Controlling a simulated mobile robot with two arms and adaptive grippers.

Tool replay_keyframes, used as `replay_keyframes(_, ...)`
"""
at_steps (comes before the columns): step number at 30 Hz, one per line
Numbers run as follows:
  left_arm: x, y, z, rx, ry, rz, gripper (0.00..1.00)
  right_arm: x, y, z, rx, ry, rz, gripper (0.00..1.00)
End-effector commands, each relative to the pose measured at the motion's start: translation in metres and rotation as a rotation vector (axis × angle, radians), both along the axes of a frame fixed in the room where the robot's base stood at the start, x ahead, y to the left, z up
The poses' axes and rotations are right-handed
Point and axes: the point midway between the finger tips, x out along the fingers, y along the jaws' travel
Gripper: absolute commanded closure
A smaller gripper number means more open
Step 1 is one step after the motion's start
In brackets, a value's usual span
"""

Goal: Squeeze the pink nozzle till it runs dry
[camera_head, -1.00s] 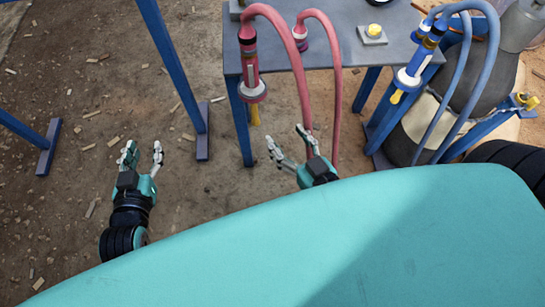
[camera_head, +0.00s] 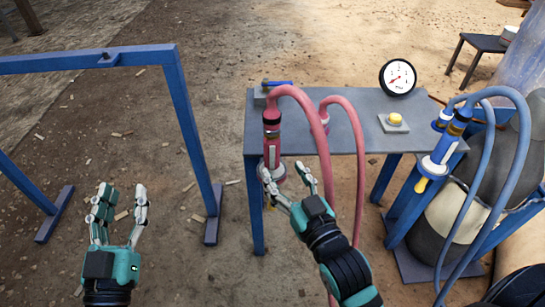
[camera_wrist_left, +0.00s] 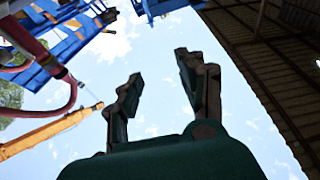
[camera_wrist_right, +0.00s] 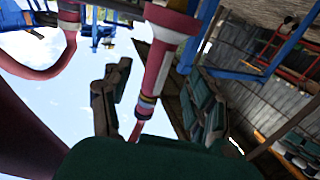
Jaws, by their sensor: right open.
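The pink nozzle (camera_head: 272,142) hangs upright at the left edge of the grey table (camera_head: 350,137), joined to a looping pink hose (camera_head: 308,103). My right gripper (camera_head: 289,177) is open, its fingers pointing up at the nozzle's lower end. In the right wrist view the nozzle (camera_wrist_right: 158,65) shows between the two spread fingers, with no grip on it. Its lower tip is partly hidden by the fingers in the head view. My left gripper (camera_head: 121,200) is open and empty, well left of the table; it also shows spread in the left wrist view (camera_wrist_left: 155,70).
A blue nozzle (camera_head: 440,152) with blue hoses hangs at the table's right. A yellow button (camera_head: 395,118) and a round gauge (camera_head: 397,77) are on the table. A blue frame (camera_head: 180,100) stands between my left gripper and the table.

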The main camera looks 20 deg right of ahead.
Motion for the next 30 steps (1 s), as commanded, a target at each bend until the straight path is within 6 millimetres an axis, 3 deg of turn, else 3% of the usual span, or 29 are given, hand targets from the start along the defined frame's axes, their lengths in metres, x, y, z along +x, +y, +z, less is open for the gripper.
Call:
replay_keyframes(3, -0.004, -0.001, 0.013, -0.023, -0.085, -0.006, 0.6, 0.025, 0.003, 0.0, 0.001, -0.005, 0.0, 0.41)
replay_keyframes(10, -0.015, -0.002, 0.036, -0.063, -0.227, -0.014, 0.6, 0.057, 0.007, 0.0, 0.001, -0.003, 0.0, 0.41)
replay_keyframes(15, -0.02, -0.001, 0.045, -0.078, -0.278, -0.016, 0.6, 0.068, 0.008, 0.0, 0.001, 0.0, 0.0, 0.41)
replay_keyframes(24, -0.021, -0.001, 0.046, -0.08, -0.287, -0.016, 0.6, 0.069, 0.008, 0.0, 0.001, 0.0, 0.0, 0.41)
replay_keyframes(30, -0.021, -0.001, 0.046, -0.08, -0.286, -0.016, 0.6, 0.069, 0.008, 0.0, 0.001, 0.0, 0.0, 0.67)
